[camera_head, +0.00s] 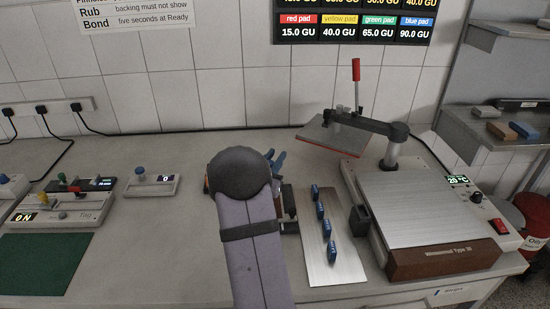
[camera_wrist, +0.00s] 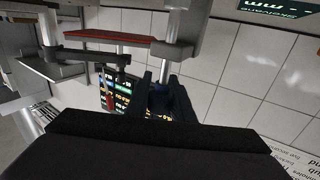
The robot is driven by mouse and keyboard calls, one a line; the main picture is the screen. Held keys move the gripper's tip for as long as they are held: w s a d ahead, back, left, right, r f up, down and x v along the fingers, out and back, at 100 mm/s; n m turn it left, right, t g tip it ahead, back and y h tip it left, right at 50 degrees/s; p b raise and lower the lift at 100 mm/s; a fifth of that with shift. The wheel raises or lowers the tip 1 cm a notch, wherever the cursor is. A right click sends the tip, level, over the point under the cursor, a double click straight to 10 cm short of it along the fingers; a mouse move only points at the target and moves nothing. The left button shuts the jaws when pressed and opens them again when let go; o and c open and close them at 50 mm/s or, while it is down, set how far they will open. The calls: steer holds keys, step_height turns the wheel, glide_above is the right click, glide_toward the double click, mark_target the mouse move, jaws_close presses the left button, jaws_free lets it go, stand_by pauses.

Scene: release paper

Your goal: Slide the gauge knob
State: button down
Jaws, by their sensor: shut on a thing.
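My gripper (camera_head: 275,160) is at the middle of the bench, its blue fingers just showing past my dark wrist. In the wrist view, my gripper (camera_wrist: 161,85) is shut on a dark blue piece (camera_wrist: 160,101), which I take to be the gauge knob. It sits between the fingers, close to a silver post (camera_wrist: 178,50). My arm and wrist hide most of the gauge in the head view; only dark parts (camera_head: 289,207) show beside the arm.
A metal strip with several blue pieces (camera_head: 312,262) lies right of my arm. A heated press (camera_head: 430,205) with a raised, red-handled lever (camera_head: 356,75) stands further right. At left are a small box with a blue knob (camera_head: 153,186), a control unit (camera_head: 62,211) and a green mat (camera_head: 45,262).

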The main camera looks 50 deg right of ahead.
steer(key=shift+f+b, duration=0.5)
steer(key=shift+f, duration=0.4)
steer(key=shift+r, duration=0.1)
steer(key=c, duration=1.5)
jaws_free()
steer(key=shift+c, duration=0.2)
steer(key=shift+b+v, duration=0.75)
steer(key=shift+v, duration=3)
steer(key=shift+r, duration=0.1)
